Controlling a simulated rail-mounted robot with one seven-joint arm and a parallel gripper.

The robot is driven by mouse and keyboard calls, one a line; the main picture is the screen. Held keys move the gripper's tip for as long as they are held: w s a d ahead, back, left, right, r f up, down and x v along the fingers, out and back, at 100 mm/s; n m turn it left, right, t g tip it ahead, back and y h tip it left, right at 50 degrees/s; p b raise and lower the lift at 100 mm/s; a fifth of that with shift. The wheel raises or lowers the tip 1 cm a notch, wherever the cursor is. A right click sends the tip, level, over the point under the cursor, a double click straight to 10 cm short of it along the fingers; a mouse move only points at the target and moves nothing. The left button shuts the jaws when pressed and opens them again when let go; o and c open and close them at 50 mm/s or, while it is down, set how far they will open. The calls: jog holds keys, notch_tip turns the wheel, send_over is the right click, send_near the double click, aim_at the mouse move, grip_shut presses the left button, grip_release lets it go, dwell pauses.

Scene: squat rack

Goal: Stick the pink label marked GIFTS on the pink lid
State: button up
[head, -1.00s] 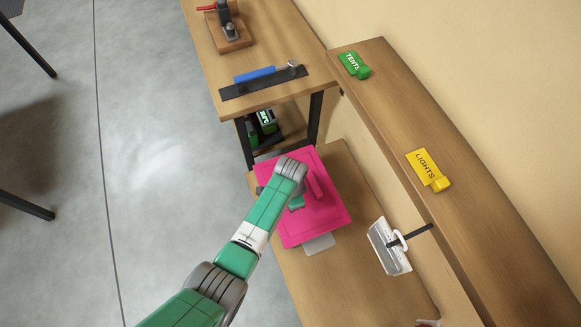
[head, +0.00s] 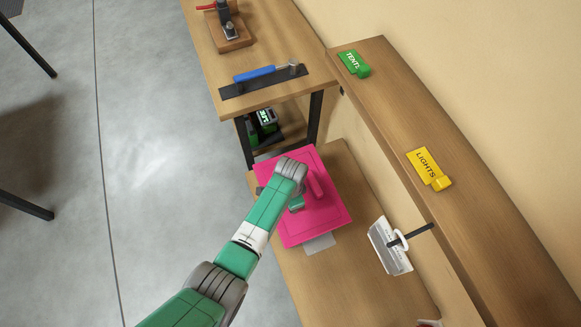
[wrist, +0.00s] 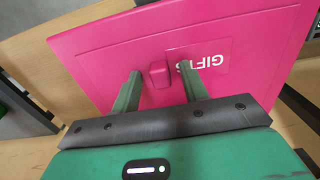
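The pink lid (head: 325,225) lies on the lower wooden bench in the head view and fills the upper part of the wrist view (wrist: 110,48). The pink label (wrist: 215,58) with white GIFTS lettering appears to lie flat against the lid's face. Its small pink block (wrist: 158,74) stands at the label's near-left edge. My gripper (wrist: 160,71) is open, one green finger on each side of the block, with gaps showing between. The right finger covers part of the lettering. In the head view my arm hides much of the label and of my gripper.
A yellow LIGHTS label (head: 426,166) and a green TENT label (head: 353,64) sit on the wooden ledge at right. A white squeegee-like tool (head: 389,246) is right of the lid. A blue-handled tool (head: 256,75) lies on the higher bench.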

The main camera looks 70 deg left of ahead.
notch_tip(320, 180, up, 8)
jog(key=p, duration=0.3)
